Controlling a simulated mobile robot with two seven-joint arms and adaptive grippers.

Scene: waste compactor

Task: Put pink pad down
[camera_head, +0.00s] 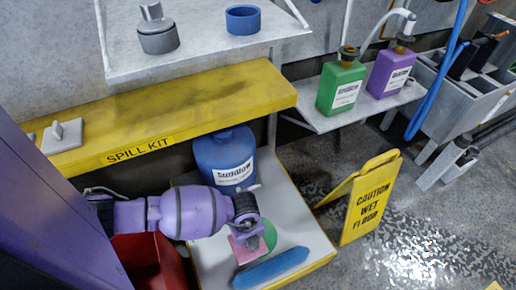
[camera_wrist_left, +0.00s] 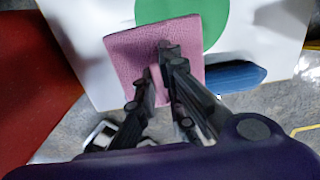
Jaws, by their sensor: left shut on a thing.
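The pink pad (camera_wrist_left: 125,52) is a flat square in the fingers of my left gripper (camera_wrist_left: 160,75), which is shut on it. In the head view the pink pad (camera_head: 245,252) shows under the left gripper (camera_head: 247,238), over the white lower shelf (camera_head: 209,262). A green round pad (camera_head: 269,236) lies on that shelf, partly hidden by the gripper and pink pad. I cannot tell whether the pink pad touches the shelf. My right gripper is not in view.
A blue sponge-like piece (camera_head: 270,268) lies at the shelf's front. A blue labelled jug (camera_head: 225,157) stands at its back. A red bin (camera_head: 147,262) is to the left. The yellow spill kit ledge (camera_head: 190,105) overhangs. A yellow wet-floor sign (camera_head: 368,198) stands right.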

